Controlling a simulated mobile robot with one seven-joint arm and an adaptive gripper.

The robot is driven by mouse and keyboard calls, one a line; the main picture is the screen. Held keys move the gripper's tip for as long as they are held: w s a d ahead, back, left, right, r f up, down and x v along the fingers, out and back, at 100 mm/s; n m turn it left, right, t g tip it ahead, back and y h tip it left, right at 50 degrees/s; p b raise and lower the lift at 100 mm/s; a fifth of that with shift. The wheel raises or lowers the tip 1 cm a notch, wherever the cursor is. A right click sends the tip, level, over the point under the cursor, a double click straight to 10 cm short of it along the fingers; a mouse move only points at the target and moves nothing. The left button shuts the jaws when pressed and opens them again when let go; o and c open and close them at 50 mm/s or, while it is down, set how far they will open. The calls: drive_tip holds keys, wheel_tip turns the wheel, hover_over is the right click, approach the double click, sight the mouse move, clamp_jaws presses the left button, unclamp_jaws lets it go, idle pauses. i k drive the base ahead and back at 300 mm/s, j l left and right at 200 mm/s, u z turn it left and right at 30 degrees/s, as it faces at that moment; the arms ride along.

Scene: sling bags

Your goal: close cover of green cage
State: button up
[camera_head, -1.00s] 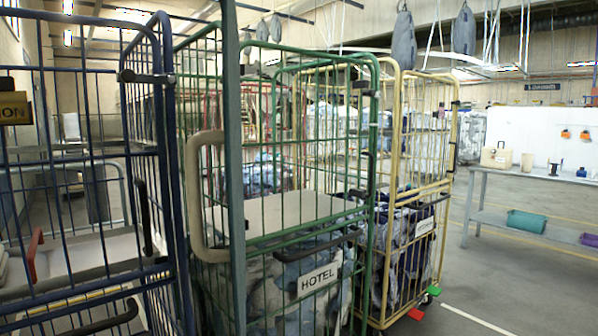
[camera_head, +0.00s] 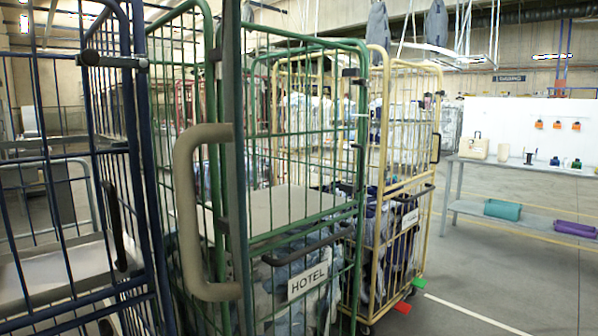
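The green wire cage (camera_head: 365,130) stands in the middle of the view. Its front carries a HOTEL label (camera_head: 308,280) and a dark handle bar. Grey and white cloth fills its lower part. A flat beige panel (camera_head: 290,203) lies level at mid-height in the cage, above the cloth; I cannot tell if this is the cover. A grey-green upright bar (camera_head: 233,80) with a thick beige handle (camera_head: 186,210) stands close to the camera and hides part of the cage's left side. My gripper is not in view.
A dark blue cage (camera_head: 140,140) stands close at left. A yellow cage (camera_head: 383,120) with cloth inside adjoins the green cage at right, with red and green pieces at its foot. A table (camera_head: 450,180) with bins stands farther right. Floor (camera_head: 490,270) at right is clear.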

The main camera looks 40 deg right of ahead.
sight(230, 133)
drive_tip(key=i+j+z, duration=0.15)
drive_tip(key=z, duration=0.25)
drive_tip(key=i+j+z, duration=0.1)
drive_tip(key=j+z, duration=0.45)
drive_tip(key=z, duration=0.2)
drive_tip(key=j+z, duration=0.1)
drive_tip(key=j, duration=0.15)
drive_tip(key=k+j+u, duration=0.1)
drive_tip(key=k, duration=0.2)
drive_tip(key=k+j+u, duration=0.1)
drive_tip(key=k+j, duration=0.15)
drive_tip(key=k, duration=0.1)
